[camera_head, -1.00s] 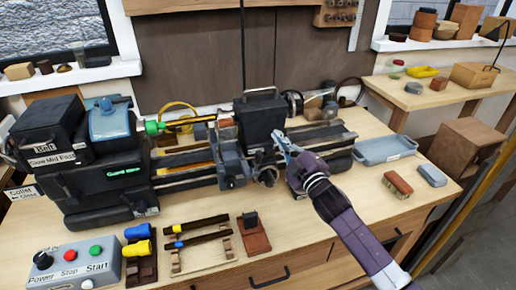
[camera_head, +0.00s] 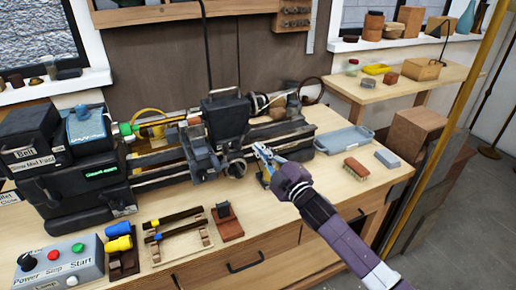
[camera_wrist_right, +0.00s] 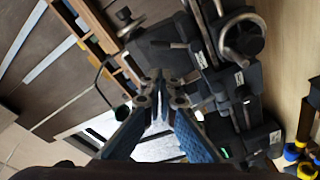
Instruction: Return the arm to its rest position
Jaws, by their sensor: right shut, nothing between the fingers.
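My right gripper (camera_head: 264,156) is in front of the lathe (camera_head: 190,150), near its right-hand end, over the wooden bench. Its fingers are shut with nothing between them. In the right wrist view the two blue-padded fingers (camera_wrist_right: 160,108) come together, with the lathe's dark body and a handwheel (camera_wrist_right: 243,38) beyond them to the right. My right arm comes in from the lower right of the head view. My left gripper is not in view.
A grey control box (camera_head: 60,265) with buttons stands at the front left. Yellow and blue-handled tools (camera_head: 118,237) lie beside it. A blue-grey tray (camera_head: 345,139), a brush (camera_head: 356,168) and a grey block (camera_head: 387,158) are right of the gripper. A yellow pole (camera_head: 455,120) stands at the right.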

